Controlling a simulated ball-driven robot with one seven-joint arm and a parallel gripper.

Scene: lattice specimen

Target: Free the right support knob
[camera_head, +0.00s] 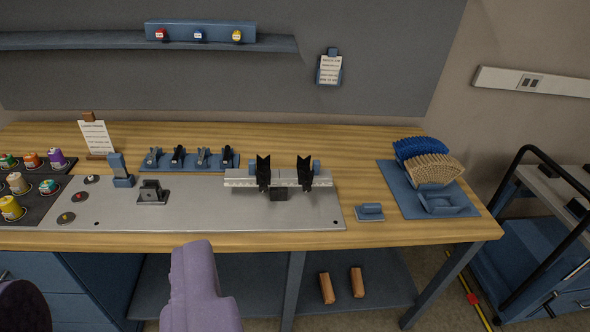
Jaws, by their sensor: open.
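Two black V-notched supports stand on a pale metal rail (236,181), which sits on the grey metal plate of the workbench. The left support (263,173) and the right support (304,173) are upright and a little apart. My gripper's fingers are not in view. A lavender part, probably of my arm, rises at the bottom, well short of the rail.
A blue rack (190,167) with several dark clamps lies left of the rail. A black bracket (151,192) and a blue upright block (120,170) stand further left. The plate's front is clear.

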